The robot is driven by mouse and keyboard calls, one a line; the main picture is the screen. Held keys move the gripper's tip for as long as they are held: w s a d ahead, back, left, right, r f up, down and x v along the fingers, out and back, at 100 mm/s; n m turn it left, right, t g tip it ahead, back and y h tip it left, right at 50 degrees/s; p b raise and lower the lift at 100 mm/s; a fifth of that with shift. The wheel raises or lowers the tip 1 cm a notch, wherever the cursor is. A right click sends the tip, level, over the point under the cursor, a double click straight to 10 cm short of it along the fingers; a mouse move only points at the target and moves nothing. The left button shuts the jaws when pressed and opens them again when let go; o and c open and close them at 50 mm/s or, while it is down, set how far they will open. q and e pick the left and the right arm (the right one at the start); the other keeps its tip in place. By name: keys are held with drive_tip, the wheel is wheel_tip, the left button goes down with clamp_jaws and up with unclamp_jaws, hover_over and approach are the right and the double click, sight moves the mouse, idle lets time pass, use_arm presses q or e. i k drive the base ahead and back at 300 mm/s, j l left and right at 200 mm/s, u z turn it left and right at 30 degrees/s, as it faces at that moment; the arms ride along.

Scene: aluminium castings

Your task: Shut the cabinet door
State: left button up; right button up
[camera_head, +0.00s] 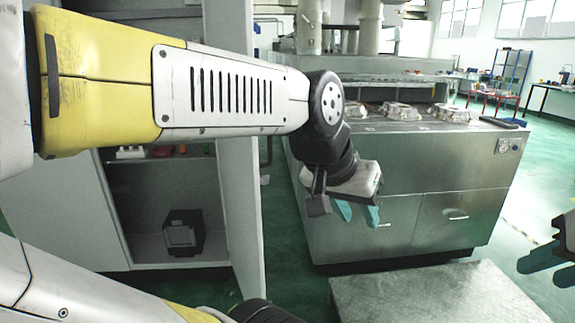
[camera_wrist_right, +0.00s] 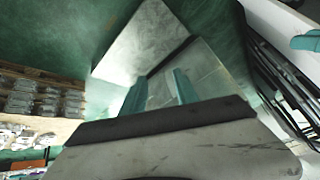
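The white cabinet (camera_head: 75,215) stands at the left in the head view, with its shelves showing. Its door (camera_head: 240,215) stands open as a tall pale panel at the right of the opening; my left arm crosses in front of and hides part of it. My left gripper (camera_head: 357,212) is to the right of the door, apart from it, fingers pointing down, with a gap between the teal tips and nothing in them. My right gripper (camera_head: 545,260) is at the far right edge, well away from the door; the right wrist view shows its teal fingers (camera_wrist_right: 160,90) apart and empty.
A metal workbench (camera_head: 415,205) with drawers and castings (camera_head: 400,111) on top stands behind my left gripper. A low metal surface (camera_head: 430,295) is in front of it. A dark box (camera_head: 183,233) sits inside the cabinet. Green floor is open at the right.

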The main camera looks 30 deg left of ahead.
sight(229, 24)
drive_tip(key=i+l+u, duration=0.15)
drive_tip(key=u, duration=0.25)
drive_tip(key=l+u, duration=0.4)
drive_tip(key=i+l+u, duration=0.15)
drive_tip(key=u, duration=0.3)
drive_tip(key=l+u, duration=0.55)
drive_tip(key=u, duration=0.25)
drive_tip(key=i+l, duration=0.1)
drive_tip(key=l, duration=0.2)
drive_tip(key=i, duration=0.2)
drive_tip(key=l+z, duration=0.05)
